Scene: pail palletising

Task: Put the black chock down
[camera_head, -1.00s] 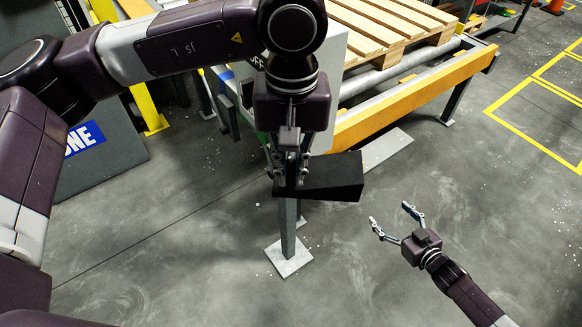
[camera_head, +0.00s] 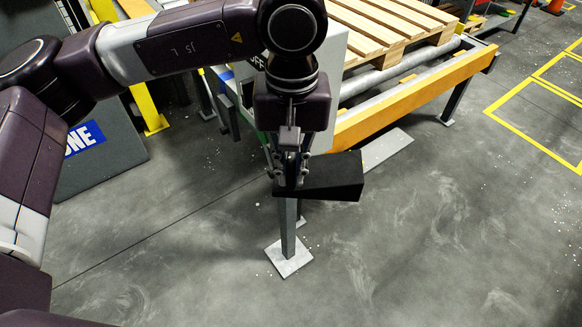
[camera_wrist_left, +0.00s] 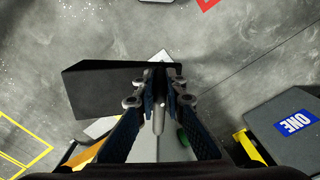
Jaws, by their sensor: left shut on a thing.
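The black chock (camera_head: 333,177) is a dark wedge-like block near the middle of the head view. My left gripper (camera_head: 290,180) points down and is shut on one end of it, with the rest of the chock sticking out to the right. In the left wrist view the chock (camera_wrist_left: 105,92) reaches left from between the fingers of my left gripper (camera_wrist_left: 160,85). The chock is held in the air, above the grey floor. My right gripper does not show in either view now.
A wooden pallet (camera_head: 385,28) lies on a roller conveyor with an orange side rail (camera_head: 415,95), just behind the chock. A metal leg with a square foot plate (camera_head: 289,257) stands below the chock. Open grey floor (camera_head: 430,230) lies to the right, with yellow floor lines beyond.

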